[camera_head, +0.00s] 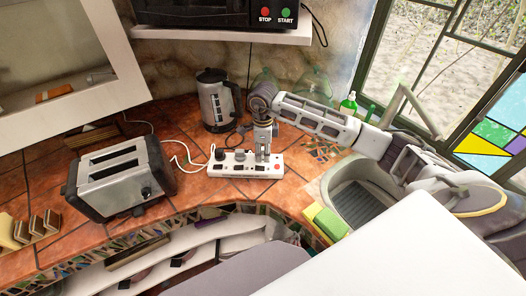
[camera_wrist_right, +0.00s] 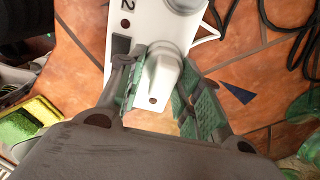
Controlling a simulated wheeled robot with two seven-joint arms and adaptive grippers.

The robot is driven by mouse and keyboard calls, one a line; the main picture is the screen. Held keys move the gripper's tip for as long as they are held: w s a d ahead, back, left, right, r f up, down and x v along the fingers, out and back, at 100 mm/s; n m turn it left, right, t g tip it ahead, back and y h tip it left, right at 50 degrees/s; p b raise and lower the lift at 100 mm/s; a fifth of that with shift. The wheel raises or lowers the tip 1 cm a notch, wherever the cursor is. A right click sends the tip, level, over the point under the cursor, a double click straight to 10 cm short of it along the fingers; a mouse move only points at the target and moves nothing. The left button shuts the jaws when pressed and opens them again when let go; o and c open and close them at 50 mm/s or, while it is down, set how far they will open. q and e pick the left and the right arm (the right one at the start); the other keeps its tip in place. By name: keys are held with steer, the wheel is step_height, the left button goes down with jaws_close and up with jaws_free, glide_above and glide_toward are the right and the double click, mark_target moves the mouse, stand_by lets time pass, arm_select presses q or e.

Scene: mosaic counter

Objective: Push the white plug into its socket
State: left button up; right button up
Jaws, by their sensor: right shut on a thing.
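The white plug (camera_wrist_right: 161,72) is between the green-padded fingers of my right gripper (camera_wrist_right: 165,100) in the wrist view. The gripper is shut on it. The white power strip (camera_wrist_right: 150,27) lies beyond and under the plug; I cannot tell how deep the plug sits in a socket. In the head view the power strip (camera_head: 225,169) lies on the tiled counter, with a red button at its right end and a dark plug near its left end. My right gripper (camera_head: 263,156) points down over its right half and hides the white plug there. My left gripper is not in view.
A toaster (camera_head: 118,176) stands left of the strip, a kettle (camera_head: 217,100) behind it. A white cord (camera_head: 182,158) and a dark cord (camera_head: 238,132) lie close by. A sink (camera_head: 372,192) and sponge (camera_head: 329,222) are at the right. The counter's front edge is near the strip.

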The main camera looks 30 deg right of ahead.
mark_target(263, 148)
steer(key=shift+f+b, duration=0.6)
steer(key=shift+f, duration=0.15)
stand_by(0.8)
steer(key=o, duration=1)
steer(key=shift+r, duration=6)
steer(key=shift+f, duration=0.1)
